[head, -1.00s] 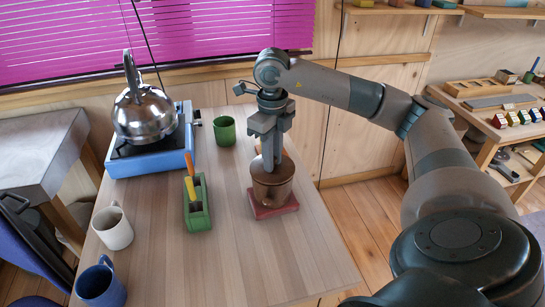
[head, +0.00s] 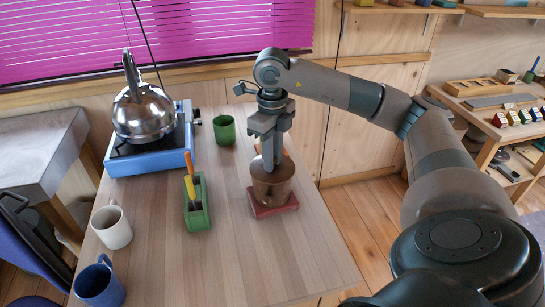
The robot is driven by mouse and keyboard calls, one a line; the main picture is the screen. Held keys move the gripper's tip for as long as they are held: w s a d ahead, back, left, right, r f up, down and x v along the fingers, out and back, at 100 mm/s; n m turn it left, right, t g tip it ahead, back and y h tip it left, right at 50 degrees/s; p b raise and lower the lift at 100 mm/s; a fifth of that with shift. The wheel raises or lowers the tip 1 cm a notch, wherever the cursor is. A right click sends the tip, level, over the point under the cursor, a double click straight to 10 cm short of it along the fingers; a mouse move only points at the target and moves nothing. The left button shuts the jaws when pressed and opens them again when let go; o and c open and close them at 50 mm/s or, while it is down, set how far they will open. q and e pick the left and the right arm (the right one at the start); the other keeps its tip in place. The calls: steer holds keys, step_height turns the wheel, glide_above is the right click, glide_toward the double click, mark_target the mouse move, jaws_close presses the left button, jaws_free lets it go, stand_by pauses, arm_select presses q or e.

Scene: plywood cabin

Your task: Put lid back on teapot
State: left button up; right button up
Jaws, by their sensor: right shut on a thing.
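A brown teapot (head: 272,188) stands upright on a dark red square base (head: 274,209) at the right side of the wooden table. My right gripper (head: 271,163) points straight down at the top of the teapot. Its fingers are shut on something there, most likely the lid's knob. The lid is mostly hidden behind the fingers, and I cannot tell whether it is fully seated on the rim. My left gripper is not in the head view.
A steel kettle (head: 144,112) stands on a blue stove (head: 150,156) at the back left. A green cup (head: 224,130), a green holder (head: 196,205) with utensils, a white mug (head: 112,227) and a blue mug (head: 100,284) are left of the teapot. The table's front middle is clear.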

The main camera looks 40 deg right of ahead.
steer(key=shift+f+b, duration=0.2)
steer(key=shift+b, duration=0.15)
stand_by(0.8)
stand_by(0.4)
steer(key=o, duration=1.5)
steer(key=shift+r, duration=0.1)
steer(key=shift+r+p, duration=2.1)
steer(key=shift+r, duration=1.35)
